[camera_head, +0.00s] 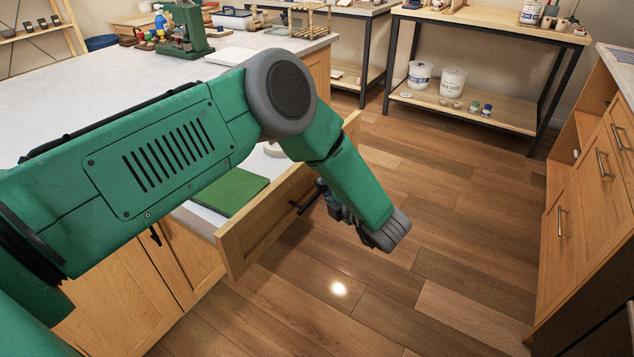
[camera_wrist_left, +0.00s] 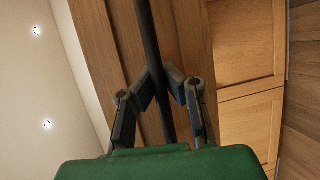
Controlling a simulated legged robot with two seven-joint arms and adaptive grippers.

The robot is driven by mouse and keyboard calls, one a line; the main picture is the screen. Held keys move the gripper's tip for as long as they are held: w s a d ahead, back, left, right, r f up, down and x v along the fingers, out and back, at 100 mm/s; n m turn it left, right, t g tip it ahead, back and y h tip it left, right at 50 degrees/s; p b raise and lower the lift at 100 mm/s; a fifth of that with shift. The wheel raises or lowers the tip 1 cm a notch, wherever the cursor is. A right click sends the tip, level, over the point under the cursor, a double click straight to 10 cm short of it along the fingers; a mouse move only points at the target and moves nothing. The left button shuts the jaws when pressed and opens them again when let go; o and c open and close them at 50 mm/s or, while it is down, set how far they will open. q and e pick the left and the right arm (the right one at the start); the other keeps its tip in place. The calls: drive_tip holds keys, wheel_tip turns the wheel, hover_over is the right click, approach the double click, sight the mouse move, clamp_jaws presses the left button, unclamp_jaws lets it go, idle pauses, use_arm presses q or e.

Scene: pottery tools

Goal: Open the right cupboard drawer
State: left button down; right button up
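A light wooden drawer (camera_head: 262,222) stands pulled out of the cupboard (camera_head: 140,280) under the white worktop. A green book (camera_head: 232,191) lies inside it. My left arm reaches over the worktop and hides part of the drawer. My left gripper (camera_head: 326,199) is at the outer side of the drawer front, at its dark bar handle (camera_head: 305,203). In the left wrist view, the handle (camera_wrist_left: 146,30) runs between the two fingers (camera_wrist_left: 160,92), which close in on it from both sides. My right gripper is not in view.
Wooden cabinets with metal handles (camera_head: 562,222) stand at the right. A shelf table (camera_head: 470,107) with white buckets (camera_head: 452,82) is at the back. The wooden floor (camera_head: 400,300) between them and the drawer is clear. A green machine (camera_head: 184,32) stands on the worktop.

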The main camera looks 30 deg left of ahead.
use_arm(q)
drive_tip(key=shift+d, duration=0.1)
drive_tip(key=c, duration=1.7)
unclamp_jaws()
drive_tip(key=shift+a, duration=0.45)
drive_tip(key=shift+c, duration=0.2)
drive_tip(key=shift+o, duration=0.7)
drive_tip(key=shift+a+f, duration=0.2)
drive_tip(key=shift+a, duration=0.5)
drive_tip(key=v, duration=1.2)
drive_tip(key=s+a+f+m+t+h, duration=0.1)
drive_tip(key=s+f+m+t+h, duration=0.15)
drive_tip(key=f+m+h, duration=0.5)
drive_tip(key=s+a+f+m+t+h, duration=0.1)
drive_tip(key=s+a+f+m+h, duration=0.3)
drive_tip(key=m, duration=0.7)
drive_tip(key=s+a+f+m+g+h, duration=0.1)
drive_tip(key=s+m+g, duration=0.4)
drive_tip(key=s, duration=0.8)
drive_tip(key=s+a+f+m+g+h, duration=0.1)
drive_tip(key=s+a+f+m+g, duration=0.2)
drive_tip(key=s, duration=1.1)
drive_tip(key=m+g, duration=0.2)
drive_tip(key=m, duration=0.3)
drive_tip(key=shift+f+h, duration=0.3)
drive_tip(key=shift+h, duration=0.05)
